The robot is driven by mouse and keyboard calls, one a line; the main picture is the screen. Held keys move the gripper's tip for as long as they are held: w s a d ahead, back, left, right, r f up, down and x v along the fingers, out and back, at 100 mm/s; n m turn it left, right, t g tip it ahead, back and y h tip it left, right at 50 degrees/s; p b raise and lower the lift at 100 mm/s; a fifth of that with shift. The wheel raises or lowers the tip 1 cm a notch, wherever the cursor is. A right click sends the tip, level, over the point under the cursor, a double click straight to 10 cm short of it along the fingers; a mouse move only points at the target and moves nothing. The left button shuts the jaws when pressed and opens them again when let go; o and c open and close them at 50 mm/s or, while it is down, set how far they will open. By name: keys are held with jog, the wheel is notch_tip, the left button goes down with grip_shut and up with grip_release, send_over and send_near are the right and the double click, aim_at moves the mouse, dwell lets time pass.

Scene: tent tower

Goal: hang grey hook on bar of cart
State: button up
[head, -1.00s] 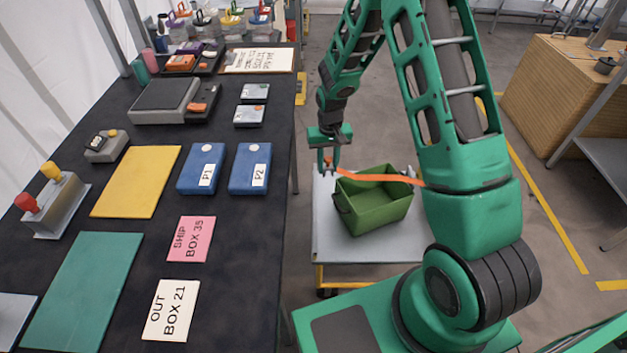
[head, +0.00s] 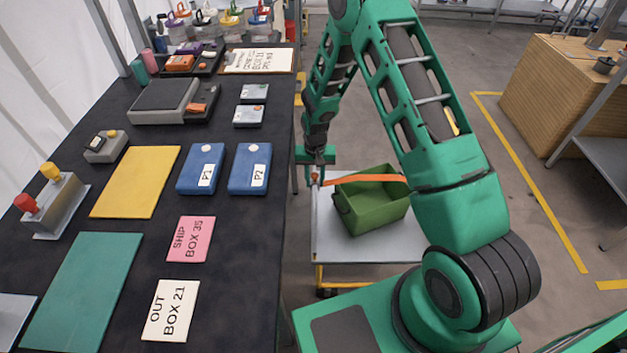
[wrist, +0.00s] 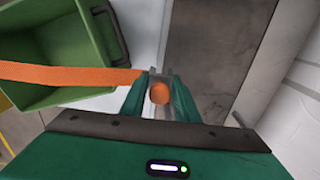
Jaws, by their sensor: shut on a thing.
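My gripper (head: 316,182) is over the far left corner of the cart in the head view. It is shut on the grey hook, of which only a small grey part and an orange knob (wrist: 160,92) show between the fingers in the wrist view. An orange strap (head: 365,180) runs right from the gripper across the green bin; its other end is hidden by my arm. The cart has a pale top (head: 335,245) and a yellow frame (head: 320,277). I cannot clearly pick out its bar, nor tell whether the hook touches it.
The green bin (head: 372,212) stands on the cart, right of my gripper. The dark worktable (head: 235,270), with blue boxes, cards and tools, is close on the left. Open floor (head: 520,200) lies on the right.

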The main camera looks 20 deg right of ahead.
aim_at(314, 202)
jog(key=shift+f, duration=5.35)
jog(key=shift+f, duration=0.6)
jog(key=o, duration=1.2)
notch_tip(314, 202, up, 11)
jog(key=shift+f, duration=0.1)
